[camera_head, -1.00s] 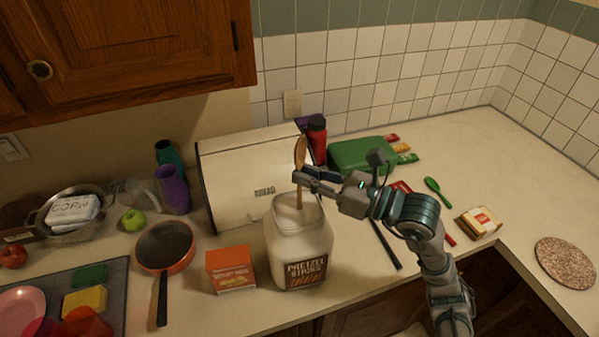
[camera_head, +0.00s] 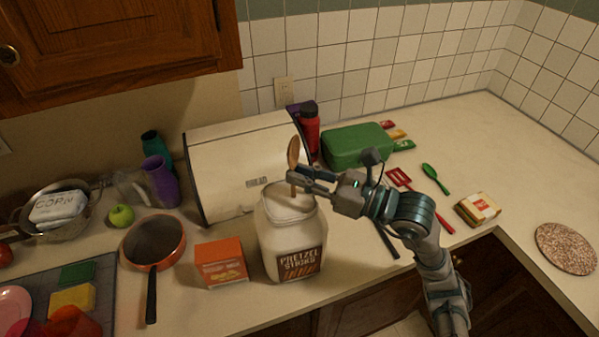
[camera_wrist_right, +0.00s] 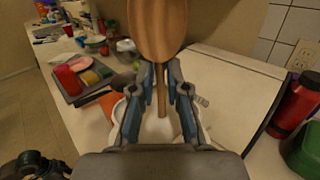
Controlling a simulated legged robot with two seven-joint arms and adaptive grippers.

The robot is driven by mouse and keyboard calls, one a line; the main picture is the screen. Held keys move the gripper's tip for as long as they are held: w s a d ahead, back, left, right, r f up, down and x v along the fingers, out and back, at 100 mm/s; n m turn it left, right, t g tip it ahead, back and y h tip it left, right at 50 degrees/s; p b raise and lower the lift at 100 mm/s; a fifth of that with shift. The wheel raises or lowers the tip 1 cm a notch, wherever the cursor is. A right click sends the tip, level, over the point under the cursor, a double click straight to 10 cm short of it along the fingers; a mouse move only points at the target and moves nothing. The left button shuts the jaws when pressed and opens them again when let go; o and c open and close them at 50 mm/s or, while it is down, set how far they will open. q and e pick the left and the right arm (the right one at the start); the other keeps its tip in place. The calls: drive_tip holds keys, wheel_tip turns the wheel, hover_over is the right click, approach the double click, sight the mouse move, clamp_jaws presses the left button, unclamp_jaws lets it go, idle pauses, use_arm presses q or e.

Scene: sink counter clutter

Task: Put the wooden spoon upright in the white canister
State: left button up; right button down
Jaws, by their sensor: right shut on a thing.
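The wooden spoon (camera_head: 294,151) is upright, bowl up, above the white canister (camera_head: 272,235), a wide jar labelled pretzel sticks. My right gripper (camera_head: 293,180) is shut on the spoon just under its bowl, close above the canister's open mouth.
A white bread box (camera_head: 225,165) stands close behind the canister. An orange box (camera_head: 221,263) and a pan (camera_head: 154,243) are to its left. A red bottle (camera_head: 309,130) and a green box (camera_head: 357,146) stand behind my right arm. Free counter lies at the right.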

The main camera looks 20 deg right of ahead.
drive_tip(key=shift+a, duration=0.35)
drive_tip(key=c, duration=1.1)
unclamp_jaws()
drive_tip(key=shift+a+r, duration=0.1)
drive_tip(key=shift+a, duration=0.6)
use_arm(q)
drive_tip(key=shift+a, duration=0.25)
use_arm(e)
drive_tip(key=v, duration=1.2)
drive_tip(key=shift+d, duration=0.4)
use_arm(q)
drive_tip(key=shift+a+f, duration=0.1)
drive_tip(key=shift+a, duration=0.05)
use_arm(e)
drive_tip(key=shift+a, duration=0.2)
drive_tip(key=shift+d, duration=0.1)
